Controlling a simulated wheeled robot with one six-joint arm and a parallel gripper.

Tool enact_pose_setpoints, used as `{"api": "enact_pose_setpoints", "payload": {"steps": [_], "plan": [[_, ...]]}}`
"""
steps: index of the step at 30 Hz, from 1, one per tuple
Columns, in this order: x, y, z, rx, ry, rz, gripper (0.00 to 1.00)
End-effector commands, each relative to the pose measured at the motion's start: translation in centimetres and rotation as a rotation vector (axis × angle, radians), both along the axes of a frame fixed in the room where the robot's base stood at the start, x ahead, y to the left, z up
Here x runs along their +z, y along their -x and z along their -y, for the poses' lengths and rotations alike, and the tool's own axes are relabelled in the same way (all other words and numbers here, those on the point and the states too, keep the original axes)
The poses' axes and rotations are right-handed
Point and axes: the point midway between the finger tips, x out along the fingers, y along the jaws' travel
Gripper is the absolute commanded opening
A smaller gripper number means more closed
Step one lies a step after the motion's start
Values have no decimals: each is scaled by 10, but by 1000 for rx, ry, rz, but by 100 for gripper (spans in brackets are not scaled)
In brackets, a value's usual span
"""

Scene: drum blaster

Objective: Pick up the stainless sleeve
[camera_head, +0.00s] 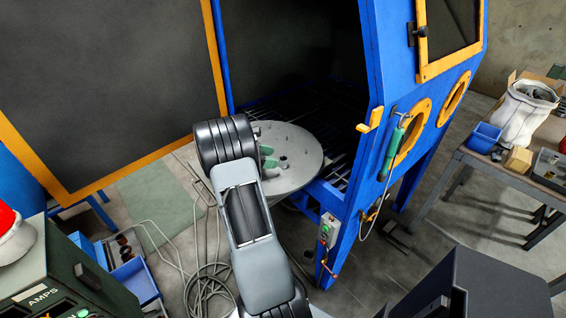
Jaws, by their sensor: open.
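My arm reaches up from the bottom middle to the blue blast cabinet. My gripper (267,157) shows only in part, as small pale green finger pieces past the dark wrist joint. It is open, over the left part of a round grey turntable (305,172). A small dark-and-grey piece (283,161) shows on the disc just right of the fingers. I cannot tell whether it is the stainless sleeve. I cannot make out the sleeve for certain elsewhere. My wrist hides the left part of the disc.
The blue cabinet (387,60) stands open, its large orange-edged door (105,90) swung left. A hose with a green handle (393,150) hangs on its right side. A bench (500,172) with a white sack and blue bin stands right. Cables (205,285) lie on the floor.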

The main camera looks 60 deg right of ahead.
Motion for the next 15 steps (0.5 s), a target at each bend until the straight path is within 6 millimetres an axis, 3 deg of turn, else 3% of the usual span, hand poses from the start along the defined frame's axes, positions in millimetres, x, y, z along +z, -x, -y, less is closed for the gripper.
{"api": "enact_pose_setpoints", "payload": {"steps": [6,15], "plan": [[-10,21,20,-3,-1,-2,61],[-13,24,24,-1,0,0,60]]}}
